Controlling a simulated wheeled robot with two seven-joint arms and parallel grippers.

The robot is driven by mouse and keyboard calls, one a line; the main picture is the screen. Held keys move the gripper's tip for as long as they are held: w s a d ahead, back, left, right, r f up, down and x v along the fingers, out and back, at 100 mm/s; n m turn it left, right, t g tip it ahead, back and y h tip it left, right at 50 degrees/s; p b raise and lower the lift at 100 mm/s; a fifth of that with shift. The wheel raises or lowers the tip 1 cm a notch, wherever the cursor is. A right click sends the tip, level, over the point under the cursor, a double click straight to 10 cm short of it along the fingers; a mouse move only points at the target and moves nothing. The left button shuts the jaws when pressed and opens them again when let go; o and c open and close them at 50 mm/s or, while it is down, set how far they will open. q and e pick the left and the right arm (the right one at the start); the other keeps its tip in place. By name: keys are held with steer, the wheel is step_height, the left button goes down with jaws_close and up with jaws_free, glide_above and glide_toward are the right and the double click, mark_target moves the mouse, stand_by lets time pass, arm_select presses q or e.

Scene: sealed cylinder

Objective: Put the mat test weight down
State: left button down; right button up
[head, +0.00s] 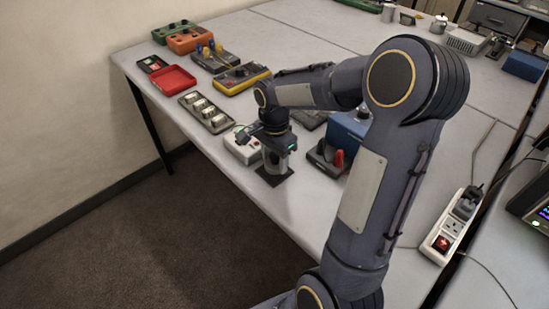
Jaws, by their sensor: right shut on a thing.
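My right gripper (275,148) reaches down near the front edge of the table and is shut on the test weight (271,163), a small grey metal cylinder held upright. The fingers hide much of the weight. A small dark square mat (275,180) lies on the table directly beneath it. The weight's lower end is at or very close to the mat; I cannot tell if they touch. My left gripper is not in view.
A white box (240,150) stands just left of the gripper. A dark device with red parts (326,158) and a blue box (346,130) stand to the right. A grey tray (206,112) and red tray (173,80) lie farther left. The table's front edge is close.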

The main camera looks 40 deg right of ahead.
steer(key=shift+f, duration=0.2)
steer(key=shift+f+b, duration=0.25)
steer(key=shift+b, duration=0.05)
steer(key=o, duration=1.4)
steer(key=shift+r, duration=0.1)
